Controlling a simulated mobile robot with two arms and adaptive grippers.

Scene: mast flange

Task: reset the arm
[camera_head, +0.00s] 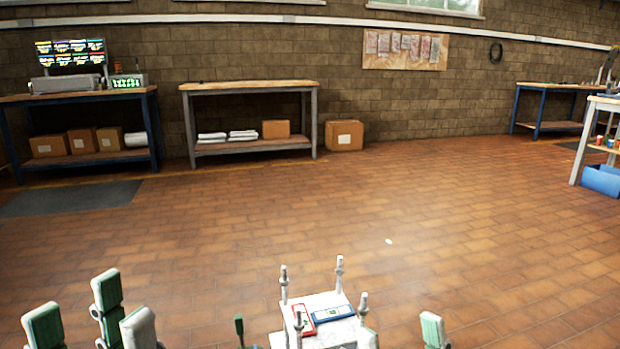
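My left gripper (88,312) shows at the bottom left, with pale fingers and green pads pointing up. Its fingers stand apart with floor visible between them, and it holds nothing that I can see. My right gripper (433,330) shows only in part at the bottom, right of centre. One finger with a green pad is clear, and the rest is cut off by the frame edge, so its opening cannot be told. Between the grippers is a white platform (328,336) with pale upright posts. A red flat item (297,318) and a blue flat item (333,313) lie on it.
A dark green upright piece (240,330) stands left of the platform. The tiled floor ahead is clear apart from a small pale spot (388,241). Workbenches (250,86) line the far wall, with cardboard boxes (344,135). A blue bin (601,180) is at right.

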